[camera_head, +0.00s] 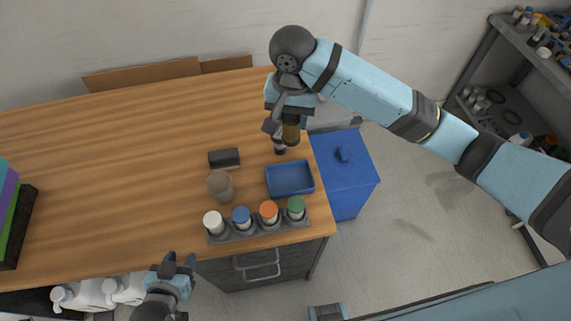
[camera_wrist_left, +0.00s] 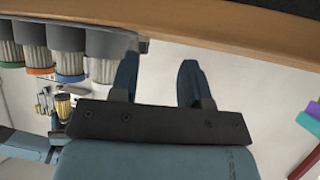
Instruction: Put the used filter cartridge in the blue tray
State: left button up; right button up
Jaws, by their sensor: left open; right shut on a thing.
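My right gripper (camera_head: 287,124) is shut on a brown, amber-looking cartridge (camera_head: 291,133), partly hidden by the fingers. It is over the right part of the wooden table, behind the blue tray. The open blue tray (camera_head: 290,179) lies near the table's right edge and looks empty. My left gripper (camera_head: 179,262) is open and empty in front of the table's front edge. Its two spread fingers also show in the left wrist view (camera_wrist_left: 158,82). A yellowish pleated cartridge (camera_wrist_left: 62,107) shows there beside a blue arm part.
A grey rack (camera_head: 258,230) with white, blue, orange and green capped cartridges stands in front of the tray. A grey-brown cup (camera_head: 220,185) and a dark block (camera_head: 224,158) stand left of the tray. A blue lidded bin (camera_head: 345,165) is beside the table. The table's middle is clear.

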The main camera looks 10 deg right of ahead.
aim_at(290, 139)
jog(key=shift+a, duration=0.1)
jog(key=f, duration=0.5)
jog(key=shift+s+f, duration=0.25)
pick_arm(q)
jog(key=shift+s+d+r+p, duration=0.1)
jog(key=shift+s+r+p, duration=0.3)
jog(key=shift+s+p, duration=0.2)
pick_arm(e)
jog(key=shift+w+f, duration=0.15)
jog(key=shift+f, duration=6.75)
jog(key=o, duration=1)
jog(key=shift+f, duration=0.1)
jog(key=shift+c, duration=0.2)
pick_arm(q)
jog(key=shift+d+f+b, duration=0.15)
jog(key=shift+f+b, duration=0.35)
jog(key=shift+b, duration=0.05)
pick_arm(e)
notch_tip(290, 139, up, 12)
jog(key=shift+r, duration=0.15)
